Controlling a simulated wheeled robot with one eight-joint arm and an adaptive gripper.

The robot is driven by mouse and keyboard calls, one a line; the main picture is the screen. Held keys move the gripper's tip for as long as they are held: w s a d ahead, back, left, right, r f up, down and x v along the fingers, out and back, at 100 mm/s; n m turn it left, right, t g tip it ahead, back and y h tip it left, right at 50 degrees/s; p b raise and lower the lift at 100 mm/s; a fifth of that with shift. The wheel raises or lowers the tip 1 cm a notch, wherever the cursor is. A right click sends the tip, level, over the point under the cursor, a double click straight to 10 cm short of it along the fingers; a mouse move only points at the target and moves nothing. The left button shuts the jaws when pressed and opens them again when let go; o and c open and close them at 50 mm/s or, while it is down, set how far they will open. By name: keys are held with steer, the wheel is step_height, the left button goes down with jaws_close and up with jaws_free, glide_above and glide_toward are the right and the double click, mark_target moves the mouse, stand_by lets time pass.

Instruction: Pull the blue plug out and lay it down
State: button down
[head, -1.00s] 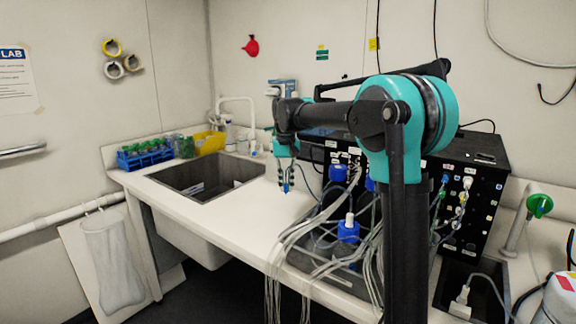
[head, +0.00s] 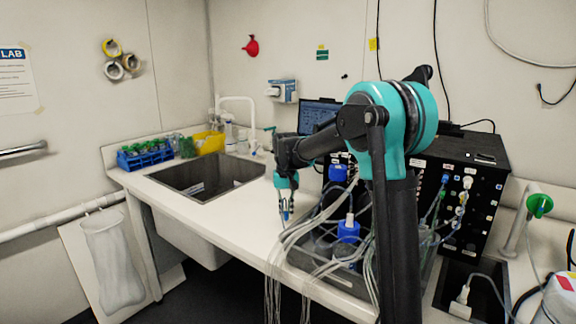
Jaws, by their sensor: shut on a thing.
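My gripper (head: 285,207) points down over the white counter, between the sink and the bundle of pale tubes. It is shut on the blue plug (head: 285,215), a small blue piece showing between the fingertips. The plug is low, close to the counter top (head: 232,224); I cannot tell whether it touches it. The black equipment box (head: 468,213) with rows of ports stands to the right, partly hidden behind my arm. Other small blue plugs (head: 445,178) show on its front.
Blue-capped bottles (head: 348,231) stand in a rack with many tubes just right of my gripper. The sink (head: 205,180) opens to the left. A blue tube rack (head: 145,157) and yellow bin (head: 209,142) stand at the back left. The counter's front left strip is clear.

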steer(key=c, duration=1.5)
jaws_free()
steer(key=shift+r, duration=0.15)
step_height(320, 180, up, 12)
